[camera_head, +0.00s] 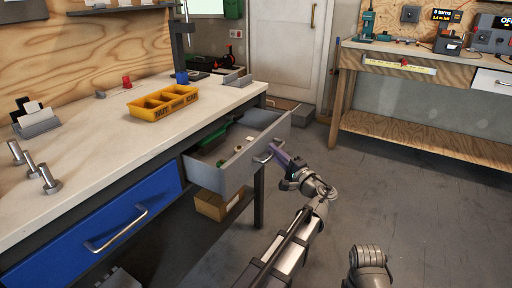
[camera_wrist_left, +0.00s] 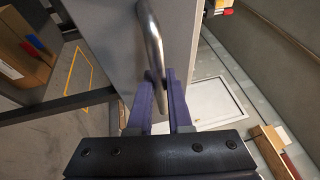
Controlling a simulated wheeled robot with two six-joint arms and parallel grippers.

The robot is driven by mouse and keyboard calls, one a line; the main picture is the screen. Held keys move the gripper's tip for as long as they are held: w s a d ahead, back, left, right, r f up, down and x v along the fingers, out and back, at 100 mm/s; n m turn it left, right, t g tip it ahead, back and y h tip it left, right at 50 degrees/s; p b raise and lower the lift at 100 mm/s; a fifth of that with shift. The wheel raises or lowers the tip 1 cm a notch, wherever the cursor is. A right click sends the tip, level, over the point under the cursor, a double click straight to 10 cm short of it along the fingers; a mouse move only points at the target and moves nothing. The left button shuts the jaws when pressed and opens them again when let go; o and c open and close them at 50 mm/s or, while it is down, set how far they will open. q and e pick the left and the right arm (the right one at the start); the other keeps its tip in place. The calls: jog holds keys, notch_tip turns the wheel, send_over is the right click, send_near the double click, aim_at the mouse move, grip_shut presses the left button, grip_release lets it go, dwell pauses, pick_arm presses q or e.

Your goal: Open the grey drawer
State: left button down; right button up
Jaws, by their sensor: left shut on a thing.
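The grey drawer (camera_head: 238,169) under the workbench is pulled out, and its inside shows in the head view. Its metal bar handle (camera_head: 266,155) is on the front panel. My left gripper (camera_head: 277,153) has its purple fingers at this handle. In the left wrist view the fingers (camera_wrist_left: 161,88) sit on either side of the lower part of the handle (camera_wrist_left: 150,42), shut on it, close to the grey front panel (camera_wrist_left: 112,50). A green item and small pieces lie inside the drawer. My right gripper is not in view.
A blue drawer (camera_head: 95,240) is shut at the left. A yellow tray (camera_head: 162,103) and metal bolts stand on the benchtop (camera_head: 95,150). A cardboard box (camera_head: 220,203) is below the grey drawer. The floor (camera_head: 420,190) to the right is clear, up to another bench (camera_head: 430,118).

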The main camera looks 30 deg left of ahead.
pick_arm(q)
jog(key=d, duration=0.9)
jog(key=shift+s+d, duration=0.15)
jog(key=shift+s, duration=0.25)
jog(key=c, duration=0.8)
grip_release()
jog(key=shift+c, duration=0.2)
